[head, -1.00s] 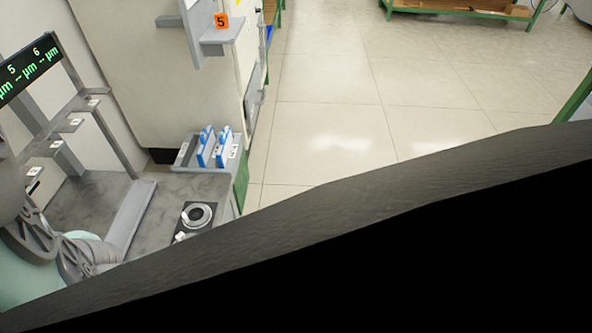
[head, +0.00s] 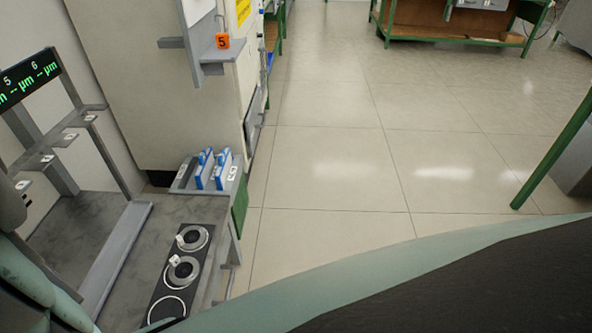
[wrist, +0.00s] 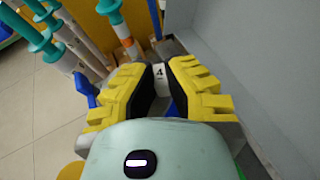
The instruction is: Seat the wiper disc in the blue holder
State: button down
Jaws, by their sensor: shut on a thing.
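In the wrist view my gripper (wrist: 164,74) has its two yellow ridged fingers with dark pads around a blue part (wrist: 176,104), which shows only in pieces between them. Another blue piece (wrist: 84,90) sticks out left of the left finger. A white label reading 4 (wrist: 159,73) shows beyond the fingertips. I cannot make out the wiper disc for certain. In the head view two blue-and-white upright pieces (head: 204,169) (head: 222,170) stand in a grey tray; I cannot tell whether either is the blue holder. My gripper is outside the head view.
A black plate (head: 166,283) with several round rings lies on the grey bench at lower left. A grey rail (head: 115,265) runs beside it. Teal-and-white rods (wrist: 48,42) stand left of my gripper; a grey wall (wrist: 245,60) is close right. Open floor (head: 340,170) lies right of the bench.

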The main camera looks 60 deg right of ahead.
jog(key=shift+f, duration=1.3)
jog(key=c, duration=1.1)
grip_release()
jog(key=shift+d+f, duration=0.1)
jog(key=shift+c, duration=0.2)
jog(key=shift+w+d+r, duration=0.1)
jog(key=shift+r, duration=0.1)
jog(key=p+v, duration=0.1)
jog(key=v, duration=1)
jog(key=shift+d+p, duration=0.3)
jog(key=shift+d, duration=0.1)
jog(key=shift+r, duration=0.2)
